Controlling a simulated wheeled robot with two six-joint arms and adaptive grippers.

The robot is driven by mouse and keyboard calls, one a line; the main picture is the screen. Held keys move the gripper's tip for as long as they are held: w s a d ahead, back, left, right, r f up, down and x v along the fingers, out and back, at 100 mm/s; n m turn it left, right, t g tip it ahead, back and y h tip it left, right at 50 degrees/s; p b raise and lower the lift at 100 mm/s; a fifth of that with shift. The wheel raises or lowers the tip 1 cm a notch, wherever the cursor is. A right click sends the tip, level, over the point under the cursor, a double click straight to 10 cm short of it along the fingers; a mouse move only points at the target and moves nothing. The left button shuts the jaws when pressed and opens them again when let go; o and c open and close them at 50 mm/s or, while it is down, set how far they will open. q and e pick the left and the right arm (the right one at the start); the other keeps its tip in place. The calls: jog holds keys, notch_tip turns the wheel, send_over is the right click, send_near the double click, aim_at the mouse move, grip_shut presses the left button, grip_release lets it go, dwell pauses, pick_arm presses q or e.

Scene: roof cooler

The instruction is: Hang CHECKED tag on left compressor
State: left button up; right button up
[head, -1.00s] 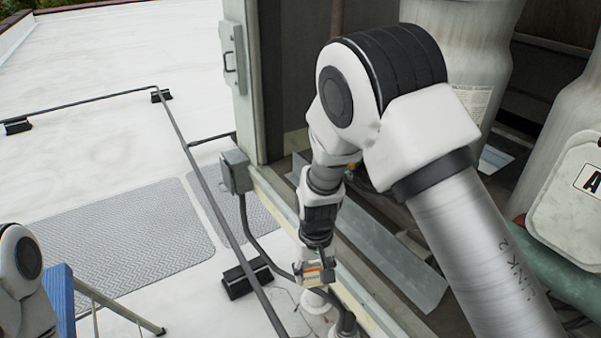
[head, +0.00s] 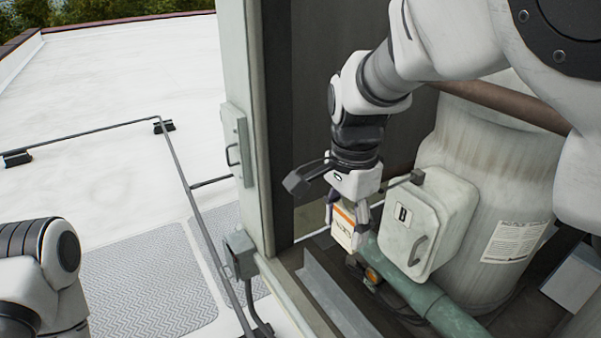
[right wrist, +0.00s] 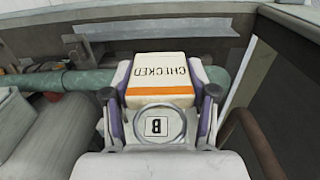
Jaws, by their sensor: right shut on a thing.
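The CHECKED tag (head: 344,230) is white with an orange band. My right gripper (head: 348,218) is shut on it. In the right wrist view, the tag (right wrist: 155,72) sits between the fingers, its word upside down, and a grey ring (right wrist: 181,112) at its near end frames a "B" label. I cannot tell whether the ring touches anything. The left compressor (head: 487,195) is a large pale cylinder with a white box (head: 428,222) marked B and fitted with a handle. The gripper is just left of this box. My left arm shows at the lower left; its gripper is out of view.
A green pipe (head: 440,312) runs below the box, with an orange-ended part (head: 373,276) beside it. A cabinet post (head: 245,120) with a grey switch box stands left of the gripper. A thin brown pipe (head: 505,105) crosses behind my arm.

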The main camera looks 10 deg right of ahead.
jog(key=w+d+f, duration=0.1)
jog(key=w+d, duration=0.2)
jog(key=d, duration=0.5)
jog(key=shift+d+f, duration=0.3)
dwell(0.4)
jog(key=shift+s, duration=0.1)
dwell(0.6)
jog(key=o, duration=1.2)
jog(key=shift+o, duration=0.2)
notch_tip(320, 180, up, 12)
jog(key=shift+f, duration=0.1)
dwell(0.4)
